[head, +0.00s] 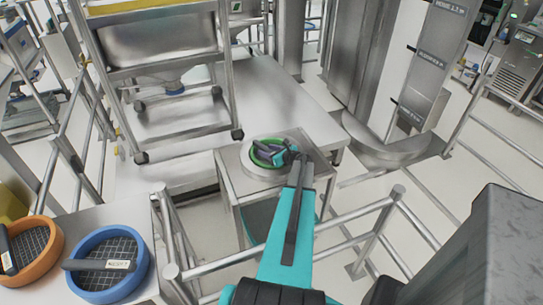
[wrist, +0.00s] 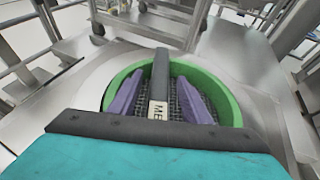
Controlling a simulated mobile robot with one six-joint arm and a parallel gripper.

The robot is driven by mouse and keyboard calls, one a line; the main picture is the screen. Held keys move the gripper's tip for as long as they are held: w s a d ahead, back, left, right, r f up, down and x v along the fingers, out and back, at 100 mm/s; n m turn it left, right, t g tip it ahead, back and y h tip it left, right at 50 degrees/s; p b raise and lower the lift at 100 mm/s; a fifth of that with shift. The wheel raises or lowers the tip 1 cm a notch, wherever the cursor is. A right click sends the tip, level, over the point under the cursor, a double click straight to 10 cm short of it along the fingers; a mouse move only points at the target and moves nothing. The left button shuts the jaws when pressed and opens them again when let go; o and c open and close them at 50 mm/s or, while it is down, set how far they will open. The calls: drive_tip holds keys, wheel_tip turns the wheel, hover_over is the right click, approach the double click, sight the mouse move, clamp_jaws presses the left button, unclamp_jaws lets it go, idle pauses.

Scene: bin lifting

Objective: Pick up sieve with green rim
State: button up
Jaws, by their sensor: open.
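The sieve with the green rim (head: 256,159) sits on a small steel stand in the middle of the head view. In the wrist view its green rim (wrist: 232,100) surrounds a dark mesh, and a dark handle bar with a white label (wrist: 158,108) crosses it. My gripper (head: 273,152) is over the sieve at the end of my teal arm. In the wrist view my gripper (wrist: 160,80) is open, with one purple finger on each side of the bar. A gap shows between the fingers and the bar. The near part of the rim is hidden by my gripper.
A blue-rimmed sieve (head: 143,270) and an orange-rimmed sieve (head: 52,257) lie on a surface at the lower left. Metal railings (head: 340,225) run beside my arm. A wheeled steel rack (head: 165,115) stands behind the stand, and a steel column (head: 350,75) is at the right.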

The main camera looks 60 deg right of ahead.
drive_tip(key=shift+c, duration=0.2)
clamp_jaws()
drive_tip(key=shift+r, duration=0.15)
drive_tip(key=shift+r+b, duration=0.8)
drive_tip(key=shift+r, duration=4.1)
